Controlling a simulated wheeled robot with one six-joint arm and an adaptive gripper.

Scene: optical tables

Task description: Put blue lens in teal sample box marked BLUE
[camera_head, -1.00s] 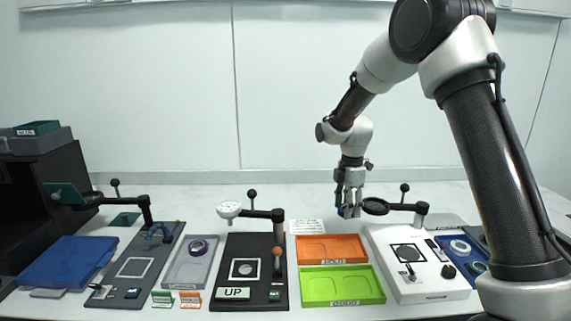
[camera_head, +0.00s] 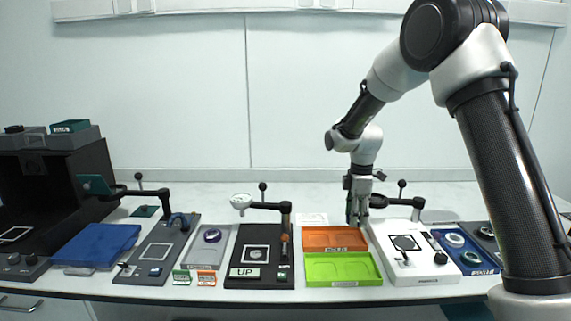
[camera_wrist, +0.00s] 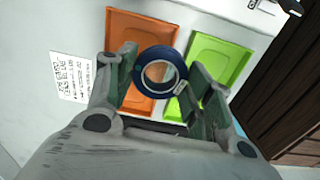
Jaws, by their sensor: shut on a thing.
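My gripper (camera_head: 356,222) is at the back of the table, behind the orange tray and beside the white device. The lens is held between the two fingers, above the table. I cannot make it out in the head view. A teal box (camera_head: 70,126) with a small light label sits on a grey block on top of the black housing at far left. Its label is too small to read.
Orange (camera_head: 335,228) and green (camera_head: 343,283) trays lie below my gripper's area. A white device (camera_head: 415,268) with a magnifier arm stands right of them. Left are a black UP board (camera_head: 240,285), a grey tray (camera_head: 195,256) holding a purple ring, and a blue flat case (camera_head: 95,244).

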